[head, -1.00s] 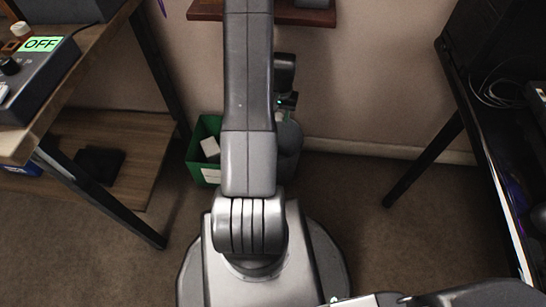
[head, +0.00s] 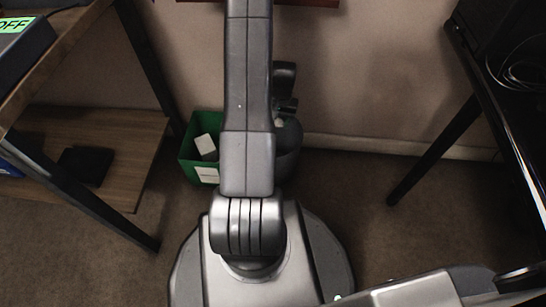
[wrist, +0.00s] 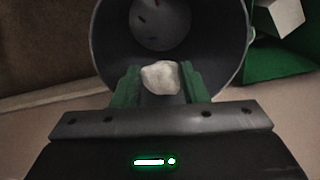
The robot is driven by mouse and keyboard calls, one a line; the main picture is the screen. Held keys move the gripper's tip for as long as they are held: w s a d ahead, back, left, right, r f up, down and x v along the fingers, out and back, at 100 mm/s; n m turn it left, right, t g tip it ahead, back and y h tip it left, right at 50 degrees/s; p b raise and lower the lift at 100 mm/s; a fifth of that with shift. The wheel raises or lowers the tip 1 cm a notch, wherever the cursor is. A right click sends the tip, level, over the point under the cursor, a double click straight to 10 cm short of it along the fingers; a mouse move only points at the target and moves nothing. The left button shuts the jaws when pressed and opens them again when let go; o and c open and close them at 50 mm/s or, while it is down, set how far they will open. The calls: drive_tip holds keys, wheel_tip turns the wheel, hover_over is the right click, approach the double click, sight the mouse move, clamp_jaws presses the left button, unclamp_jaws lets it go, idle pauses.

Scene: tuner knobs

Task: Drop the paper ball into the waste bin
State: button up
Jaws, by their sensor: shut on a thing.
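The paper ball (wrist: 160,77) is a small crumpled white lump between the green fingertips of my gripper (wrist: 160,86), which is shut on it. The waste bin (wrist: 103,45) is a round dark grey bin, its open mouth around and beyond the ball in the wrist view. The ball shows in front of the bin's interior; its exact height relative to the rim is hard to tell. In the head view the bin (head: 291,138) stands on the floor by the wall, partly hidden by my arm. A bit of white shows by my gripper there.
A green box (head: 187,155) holding white pieces stands just left of the bin. A wooden desk with a lower shelf (head: 125,150) is at left, a dark table (head: 500,110) at right.

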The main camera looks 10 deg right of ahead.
drive_tip(key=o, duration=1)
drive_tip(key=shift+r, duration=0.15)
drive_tip(key=r+p, duration=0.3)
drive_tip(key=r, duration=0.4)
drive_tip(key=shift+d+r, duration=0.15)
drive_tip(key=shift+d, duration=0.05)
